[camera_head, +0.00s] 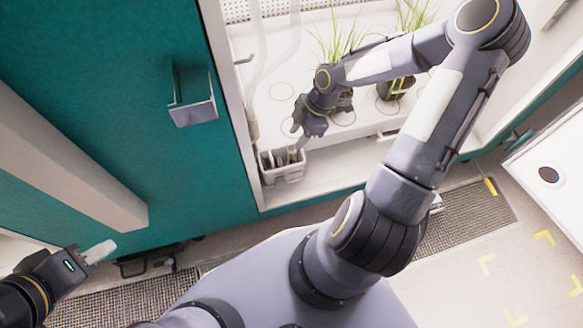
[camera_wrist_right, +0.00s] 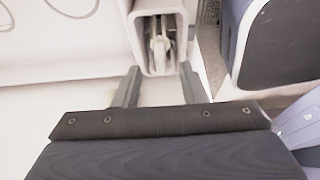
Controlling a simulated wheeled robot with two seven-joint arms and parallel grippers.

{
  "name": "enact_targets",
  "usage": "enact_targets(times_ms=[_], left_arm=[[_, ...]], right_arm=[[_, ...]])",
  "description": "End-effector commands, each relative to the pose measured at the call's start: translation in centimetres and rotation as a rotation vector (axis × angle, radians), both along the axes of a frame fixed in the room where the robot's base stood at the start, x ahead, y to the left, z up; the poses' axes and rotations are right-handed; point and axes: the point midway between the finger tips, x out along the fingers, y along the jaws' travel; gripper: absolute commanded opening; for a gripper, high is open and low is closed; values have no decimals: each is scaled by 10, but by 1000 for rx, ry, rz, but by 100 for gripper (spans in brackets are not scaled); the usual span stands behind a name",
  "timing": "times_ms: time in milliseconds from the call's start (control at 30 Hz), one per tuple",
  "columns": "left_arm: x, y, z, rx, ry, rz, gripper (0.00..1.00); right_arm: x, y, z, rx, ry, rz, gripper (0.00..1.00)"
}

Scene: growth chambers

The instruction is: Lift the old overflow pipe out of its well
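The well (camera_head: 284,178) is a small pale grey open box at the chamber's front left corner, with upright parts inside. In the right wrist view the well (camera_wrist_right: 136,45) lies just beyond my fingertips, and a whitish upright pipe (camera_wrist_right: 161,46), seemingly the old overflow pipe, stands inside it. Its lower end is hidden. My right gripper (camera_head: 298,130) is above and behind the well. In the wrist view my right gripper (camera_wrist_right: 159,82) is open and empty, its fingers apart from the pipe. My left gripper (camera_head: 100,251) is far off at lower left; its finger gap is unclear.
Potted grass plants (camera_head: 397,88) stand on the white tray (camera_head: 270,104) behind and right of the well. Clear hoses (camera_head: 287,50) hang at the chamber's left. A teal door with a handle (camera_head: 193,110) borders the left side. A white cabinet (camera_head: 555,165) stands at right.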

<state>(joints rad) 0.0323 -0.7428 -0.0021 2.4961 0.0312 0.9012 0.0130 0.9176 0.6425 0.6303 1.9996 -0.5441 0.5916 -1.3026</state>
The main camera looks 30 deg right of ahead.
Motion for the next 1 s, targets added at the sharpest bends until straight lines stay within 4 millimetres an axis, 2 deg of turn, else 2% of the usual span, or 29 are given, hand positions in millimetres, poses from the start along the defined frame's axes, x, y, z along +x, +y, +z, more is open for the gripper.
enact_targets(times_ms=[100, 233, 567, 867, 1000], left_arm=[[0, 0, -20, 0, 0, 0, 36], [0, 0, -30, 0, 0, 0, 36], [0, 0, -31, 0, 0, 0, 36], [0, 0, -31, 0, 0, 0, 36], [0, 0, -31, 0, 0, 0, 36]], right_arm=[[0, 11, -22, 0, 2, 4, 38], [2, 18, -37, 0, 3, 1, 38], [3, 21, -41, -2, 4, -2, 38], [3, 21, -41, -2, 4, -2, 2], [2, 21, -41, -2, 4, -2, 0]])
